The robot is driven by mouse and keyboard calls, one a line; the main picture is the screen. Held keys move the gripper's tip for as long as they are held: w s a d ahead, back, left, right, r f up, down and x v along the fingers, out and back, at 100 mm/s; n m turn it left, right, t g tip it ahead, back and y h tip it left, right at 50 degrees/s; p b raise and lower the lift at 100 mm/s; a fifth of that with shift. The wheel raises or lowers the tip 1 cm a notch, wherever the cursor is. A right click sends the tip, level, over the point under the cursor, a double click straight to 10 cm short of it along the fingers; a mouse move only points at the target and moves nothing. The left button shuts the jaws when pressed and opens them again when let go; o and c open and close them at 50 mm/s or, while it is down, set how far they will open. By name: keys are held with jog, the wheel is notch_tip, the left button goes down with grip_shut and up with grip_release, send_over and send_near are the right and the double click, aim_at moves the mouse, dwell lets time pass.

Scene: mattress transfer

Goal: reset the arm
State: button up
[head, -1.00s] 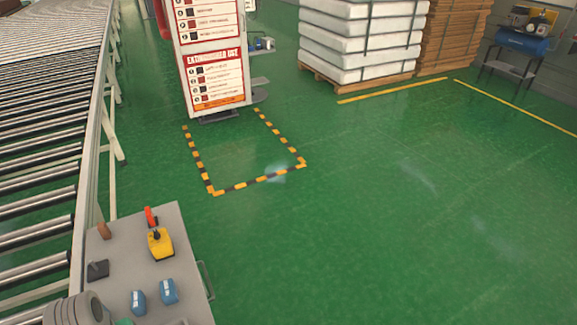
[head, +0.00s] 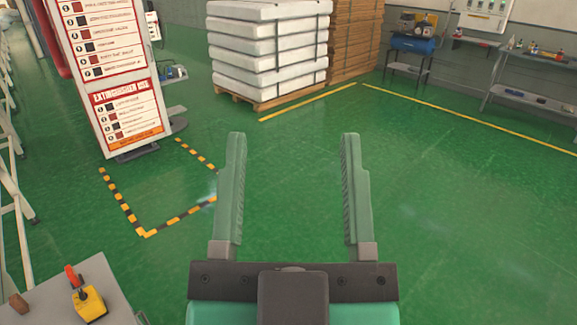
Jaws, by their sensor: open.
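My gripper (head: 294,140) is in the lower middle of the head view. Its two long toothed fingers point away from me and stand wide apart. It is open, with nothing between the fingers. Green floor shows behind and between them. The rest of my arm is mostly out of view below the picture's lower edge.
A stack of white mattresses (head: 265,50) stands on a wooden pallet (head: 262,100) at the back. An extinguisher sign stand (head: 115,85) is at the left. A grey cart (head: 55,300) with a yellow tool (head: 88,302) is lower left. Shelves (head: 525,90) line the right wall. The middle floor is clear.

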notch_tip(320, 180, up, 25)
jog(key=p, duration=2.5)
jog(key=shift+a+r, duration=0.15)
jog(key=shift+r, duration=0.05)
